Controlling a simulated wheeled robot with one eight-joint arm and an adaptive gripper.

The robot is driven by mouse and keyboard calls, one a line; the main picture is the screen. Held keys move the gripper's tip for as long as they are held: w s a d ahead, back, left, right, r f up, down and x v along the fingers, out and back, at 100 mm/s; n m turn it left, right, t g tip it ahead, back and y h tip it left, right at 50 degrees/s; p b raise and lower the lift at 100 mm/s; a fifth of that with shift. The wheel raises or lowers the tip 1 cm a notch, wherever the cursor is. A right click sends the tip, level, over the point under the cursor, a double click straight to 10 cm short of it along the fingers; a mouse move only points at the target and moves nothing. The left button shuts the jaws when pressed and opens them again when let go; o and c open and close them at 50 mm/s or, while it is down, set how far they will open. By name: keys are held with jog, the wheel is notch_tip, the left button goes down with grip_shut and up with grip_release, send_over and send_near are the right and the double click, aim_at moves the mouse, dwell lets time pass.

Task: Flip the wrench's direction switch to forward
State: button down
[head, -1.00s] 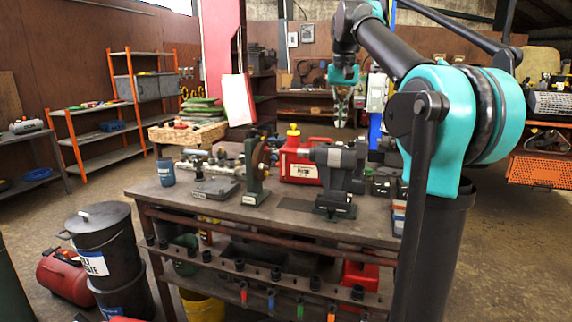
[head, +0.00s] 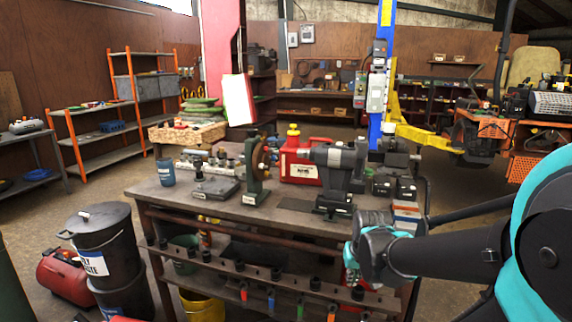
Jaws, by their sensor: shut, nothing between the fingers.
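A grey and black cordless impact wrench (head: 336,158) stands upright on its dark base on the workbench (head: 285,222), in the right half of the bench top. Its nose points left. Its direction switch is too small to make out. My gripper (head: 352,276) is low at the front right edge of the bench, to the right of the wrench and nearer to me. It points down, is shut with nothing held, and is apart from the wrench. Its fingertips are small and partly lost against the things under the bench.
A red can (head: 298,160) stands behind the wrench, and a green-based grinder (head: 256,170) stands left of it. Dark batteries (head: 394,187) and small boxes (head: 407,214) lie to its right. A rail of sockets (head: 255,272) runs along the bench front. A black drum (head: 104,245) stands at left.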

jog(key=s+f, duration=0.4)
jog(key=w+a+r+m+t+h, duration=0.1)
jog(key=w+a+r, duration=0.1)
jog(key=w+r, duration=2)
jog(key=w+a+r+m+t, duration=0.1)
jog(key=w+a+r, duration=0.1)
jog(key=r, duration=0.8)
jog(key=w+a+r+h, duration=0.1)
jog(key=w+r, duration=0.1)
jog(key=r, duration=0.7)
jog(key=w+a+r+m+t, duration=0.1)
jog(key=w+a+r, duration=0.1)
jog(key=r, duration=0.8)
send_over(329, 143)
jog(key=f, duration=0.8)
jog(key=shift+a+f, duration=0.2)
jog(key=shift+a, duration=0.2)
jog(key=shift+s+a+f, duration=0.1)
jog(key=shift+s+f, duration=0.1)
jog(key=shift+f, duration=0.4)
jog(key=shift+s+f, duration=0.15)
jog(key=shift+f, duration=0.45)
jog(key=shift+s+f, duration=0.1)
jog(key=shift+f, duration=0.65)
